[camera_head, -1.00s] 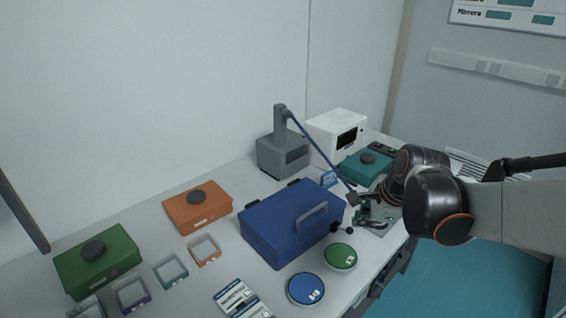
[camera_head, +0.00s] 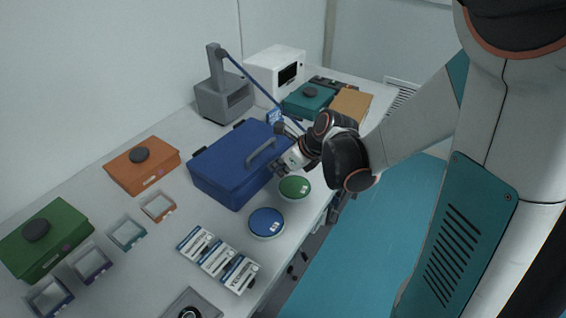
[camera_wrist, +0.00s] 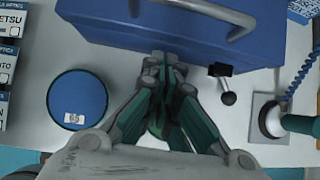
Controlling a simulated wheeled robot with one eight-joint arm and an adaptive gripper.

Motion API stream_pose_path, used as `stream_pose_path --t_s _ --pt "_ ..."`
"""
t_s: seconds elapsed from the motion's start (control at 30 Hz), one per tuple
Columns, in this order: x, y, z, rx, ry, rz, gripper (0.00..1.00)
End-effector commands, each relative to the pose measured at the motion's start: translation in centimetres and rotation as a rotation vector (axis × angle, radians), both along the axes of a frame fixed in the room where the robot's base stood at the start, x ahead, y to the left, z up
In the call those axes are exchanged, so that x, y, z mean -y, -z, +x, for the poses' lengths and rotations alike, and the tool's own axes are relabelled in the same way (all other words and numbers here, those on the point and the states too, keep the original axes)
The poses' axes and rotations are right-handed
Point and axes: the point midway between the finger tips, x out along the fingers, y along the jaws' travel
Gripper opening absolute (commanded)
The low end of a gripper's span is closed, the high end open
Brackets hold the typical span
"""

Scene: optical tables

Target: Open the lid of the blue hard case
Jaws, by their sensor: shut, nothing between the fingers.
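The blue hard case (camera_head: 232,172) stands on the white table with its lid down. Its grey handle (camera_head: 262,153) is on the side facing my arm. In the wrist view the case (camera_wrist: 110,22) fills the top, with the handle (camera_wrist: 215,14) at its upper right. My gripper (camera_head: 281,168) is at the front side of the case, just below the handle. In the wrist view its fingers (camera_wrist: 164,62) are together and empty, with the tips at the case's front edge. I cannot tell whether they touch it.
A green round tin (camera_head: 294,188) and a blue round tin (camera_head: 266,223) lie in front of the case. A black ball knob (camera_wrist: 228,98) is right of my fingers. An orange box (camera_head: 142,168) stands left, a grey device (camera_head: 222,98) behind.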

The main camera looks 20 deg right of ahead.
Motion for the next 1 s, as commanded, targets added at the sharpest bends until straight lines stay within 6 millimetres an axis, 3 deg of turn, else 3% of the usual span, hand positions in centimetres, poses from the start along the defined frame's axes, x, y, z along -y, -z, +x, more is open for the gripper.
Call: stream_pose_path --t_s 0.17,0.5,1.0 --pt "-1.0 2.4 1.5 0.002 -0.002 0.000 0.00" --pt "-1.9 -0.9 2.9 0.001 -0.001 -0.002 0.00" --pt "-2.0 -1.4 3.2 0.001 0.000 -0.003 0.00"
